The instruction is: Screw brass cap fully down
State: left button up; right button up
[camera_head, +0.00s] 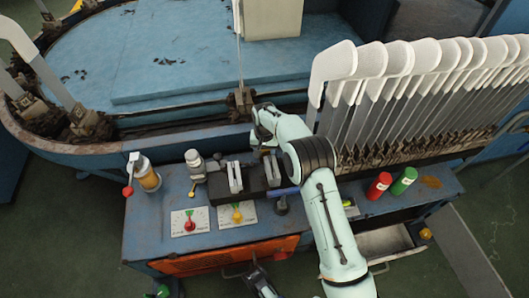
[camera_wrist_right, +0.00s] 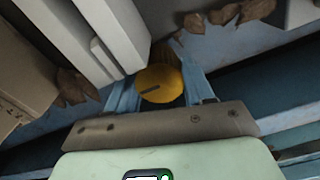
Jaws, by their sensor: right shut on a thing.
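The brass cap (camera_wrist_right: 160,84) is a round yellow knob with a dark slot across its face, seen in the right wrist view. The two blue fingers of my right gripper (camera_wrist_right: 163,92) press on it from both sides. In the head view my right gripper (camera_head: 266,154) reaches down behind the dark block on the bench, and its own wrist hides the cap there. How far the cap sits down on its thread cannot be seen. A dark part of mine at the bottom edge of the head view seems to be my left gripper (camera_head: 262,283); its fingers are unclear.
The blue bench (camera_head: 150,220) carries an oil jar (camera_head: 148,178), two cards with a red knob (camera_head: 190,225) and a yellow knob (camera_head: 238,215), and red (camera_head: 379,185) and green (camera_head: 404,181) cans. A row of white sock boards (camera_head: 335,62) stands close right of my right arm.

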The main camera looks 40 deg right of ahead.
aim_at(265, 151)
jog(key=o, duration=0.6)
jog(key=shift+w+d+r, duration=0.2)
jog(key=shift+o, duration=0.7)
jog(key=shift+f, duration=0.15)
jog(key=shift+s+a, duration=0.1)
notch_tip(265, 151, up, 9)
jog(key=shift+r+p, duration=0.15)
jog(key=shift+p, duration=1)
pick_arm(q)
jog(key=w+d+r+t, duration=0.1)
jog(key=w+r, duration=0.2)
jog(key=r, duration=0.2)
jog(key=shift+d+p, duration=0.25)
jog(key=shift+p, duration=0.2)
pick_arm(e)
jog(key=shift+r, duration=2.1)
